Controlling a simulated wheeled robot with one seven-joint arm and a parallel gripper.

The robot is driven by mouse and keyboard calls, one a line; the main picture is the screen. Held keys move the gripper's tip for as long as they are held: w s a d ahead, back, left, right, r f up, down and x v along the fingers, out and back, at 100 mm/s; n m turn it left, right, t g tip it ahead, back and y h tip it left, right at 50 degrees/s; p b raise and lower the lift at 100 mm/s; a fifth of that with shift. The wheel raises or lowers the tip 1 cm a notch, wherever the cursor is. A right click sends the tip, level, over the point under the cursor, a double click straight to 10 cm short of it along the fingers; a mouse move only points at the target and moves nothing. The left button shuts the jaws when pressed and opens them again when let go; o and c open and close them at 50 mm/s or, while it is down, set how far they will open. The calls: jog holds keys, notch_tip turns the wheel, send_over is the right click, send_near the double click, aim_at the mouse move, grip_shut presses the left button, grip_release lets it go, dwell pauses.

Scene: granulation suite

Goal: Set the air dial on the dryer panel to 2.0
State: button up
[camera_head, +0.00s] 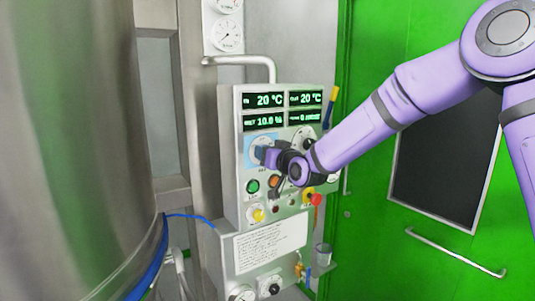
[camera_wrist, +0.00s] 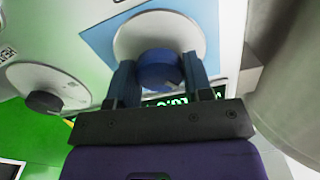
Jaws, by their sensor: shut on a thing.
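The dryer panel (camera_head: 234,190) is a pale box with green readouts in the head view. The air dial seems to be the blue knob (camera_wrist: 158,72) on a white disc with a blue backing plate (camera_wrist: 100,38); its plate also shows in the head view (camera_head: 252,142). My gripper (camera_wrist: 158,62) has one finger on each side of the blue knob and is shut on it. In the head view my gripper (camera_head: 268,157) reaches the panel from the right and covers most of the dial. The dial's scale and pointer cannot be read.
A second dial with a black knob (camera_wrist: 44,101) sits beside it. Below are a green button (camera_head: 253,186), an orange button (camera_head: 275,181), a yellow knob (camera_head: 258,214) and a red knob (camera_head: 315,199). A large steel vessel (camera_head: 75,150) stands at the left, a green door (camera_head: 375,230) at the right.

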jog(key=m, duration=0.6)
jog(key=shift+f+m, duration=0.1)
jog(key=shift+m, duration=0.2)
dwell(0.5)
jog(key=o, duration=0.9)
jog(key=shift+d, duration=0.1)
jog(key=v, duration=1)
jog(key=shift+s+d, duration=0.25)
jog(key=shift+s, duration=0.1)
